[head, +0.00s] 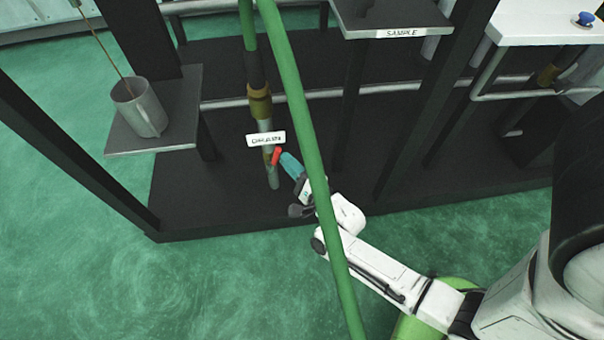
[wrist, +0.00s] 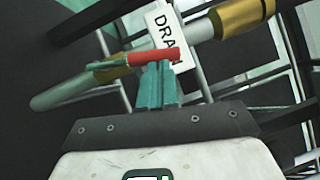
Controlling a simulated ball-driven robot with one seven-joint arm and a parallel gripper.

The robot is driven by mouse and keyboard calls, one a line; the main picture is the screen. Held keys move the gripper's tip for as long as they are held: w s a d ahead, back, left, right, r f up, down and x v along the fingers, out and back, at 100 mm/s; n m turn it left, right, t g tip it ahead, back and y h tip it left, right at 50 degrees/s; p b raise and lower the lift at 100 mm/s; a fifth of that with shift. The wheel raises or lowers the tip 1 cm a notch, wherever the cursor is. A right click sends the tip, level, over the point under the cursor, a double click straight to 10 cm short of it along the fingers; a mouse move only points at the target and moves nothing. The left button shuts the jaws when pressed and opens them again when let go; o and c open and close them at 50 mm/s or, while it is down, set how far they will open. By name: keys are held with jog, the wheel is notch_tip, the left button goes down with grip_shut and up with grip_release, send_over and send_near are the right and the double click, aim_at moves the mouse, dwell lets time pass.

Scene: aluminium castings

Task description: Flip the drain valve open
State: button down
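The drain valve has a red lever handle (head: 276,156) on a vertical pipe (head: 273,177), just below a white "DRAIN" label (head: 266,139). In the wrist view the red handle (wrist: 153,56) lies crosswise at my fingertips, with the brass valve body (wrist: 112,73) behind it. My gripper (head: 284,158) has its teal fingers right beside the handle. In the wrist view the fingers (wrist: 158,72) are shut close together, and their tips meet or nearly meet the handle's lower edge. I cannot tell whether they touch it. The handle does not appear to be between them.
A green hose or pipe (head: 300,110) crosses in front of my arm in the head view. A grey mug (head: 140,107) stands on a shelf at left. A "SAMPLE" shelf (head: 391,17) is at upper right. Dark frame posts (head: 433,90) flank the valve.

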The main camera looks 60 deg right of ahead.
jog(key=shift+w+a+r+n+g+y+p, duration=0.2)
jog(key=shift+w+a+r+n+p, duration=0.2)
jog(key=shift+p, duration=0.2)
jog(key=shift+w+a+r+n+g+y+p, duration=0.1)
jog(key=shift+w+a+r+n+g+p, duration=0.15)
jog(key=shift+w+n+p, duration=0.3)
jog(key=shift+a, duration=0.1)
jog(key=shift+s+f, duration=0.1)
